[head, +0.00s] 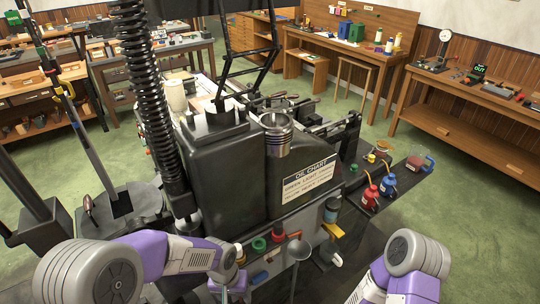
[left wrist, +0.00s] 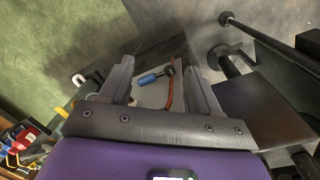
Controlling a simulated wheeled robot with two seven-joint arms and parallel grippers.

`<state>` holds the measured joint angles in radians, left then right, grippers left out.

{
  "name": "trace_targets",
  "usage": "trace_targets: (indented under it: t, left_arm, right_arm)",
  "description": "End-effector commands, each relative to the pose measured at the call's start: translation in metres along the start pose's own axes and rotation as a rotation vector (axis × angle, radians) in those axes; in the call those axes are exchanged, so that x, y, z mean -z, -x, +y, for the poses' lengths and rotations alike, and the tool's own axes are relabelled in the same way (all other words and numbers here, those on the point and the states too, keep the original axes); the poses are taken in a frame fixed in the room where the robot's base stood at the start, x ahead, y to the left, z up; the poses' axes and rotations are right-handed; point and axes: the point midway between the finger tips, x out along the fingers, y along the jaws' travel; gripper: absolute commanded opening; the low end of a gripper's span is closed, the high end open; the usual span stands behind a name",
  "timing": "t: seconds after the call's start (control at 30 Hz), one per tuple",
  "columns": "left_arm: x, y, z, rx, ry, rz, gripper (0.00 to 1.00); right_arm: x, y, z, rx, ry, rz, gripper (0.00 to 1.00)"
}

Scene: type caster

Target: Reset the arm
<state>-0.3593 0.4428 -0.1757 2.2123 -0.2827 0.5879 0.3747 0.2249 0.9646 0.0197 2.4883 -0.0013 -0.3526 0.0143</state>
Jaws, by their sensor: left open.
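My left arm comes in from the lower left in the head view, with its gripper (head: 232,278) low at the front of the dark machine (head: 212,150). In the left wrist view the left gripper (left wrist: 157,75) has its two fingers spread apart with nothing held between them. A blue-handled tool (left wrist: 152,78) shows beyond the gap between the fingers; I cannot tell its exact distance. My right arm shows at the lower right of the head view, but its gripper is out of view.
The machine's front ledge holds a green ring (head: 259,244) and a red-handled part (head: 279,235). Red (head: 371,196) and blue (head: 388,184) oil cans stand on a side shelf. A ladle (head: 299,250) is near my left gripper. Green floor is clear at right.

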Motion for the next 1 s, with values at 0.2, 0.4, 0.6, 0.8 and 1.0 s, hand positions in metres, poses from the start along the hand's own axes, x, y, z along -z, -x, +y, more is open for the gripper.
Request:
trace_targets:
  t: [0.2,0.4,0.6,0.8,1.0]
  left_arm:
    - [-0.02,-0.072,-0.005,-0.105,0.055,-0.023,0.62]
    - [-0.058,-0.149,-0.011,-0.216,0.177,-0.006,0.62]
    - [-0.087,-0.185,-0.014,-0.254,0.274,0.033,0.62]
    - [-0.093,-0.192,-0.015,-0.256,0.298,0.05,0.62]
    - [-0.092,-0.191,-0.015,-0.255,0.296,0.051,0.62]
  right_arm:
    - [-0.002,0.0,0.0,0.0,0.0,-0.003,0.43]
    - [-0.001,-0.001,0.0,0.0,0.0,-0.003,0.43]
    - [-0.001,-0.001,0.0,0.0,0.0,-0.003,0.43]
    - [-0.001,-0.001,0.0,0.0,0.0,-0.003,0.43]
    - [-0.001,-0.001,0.0,0.0,0.0,-0.003,0.43]
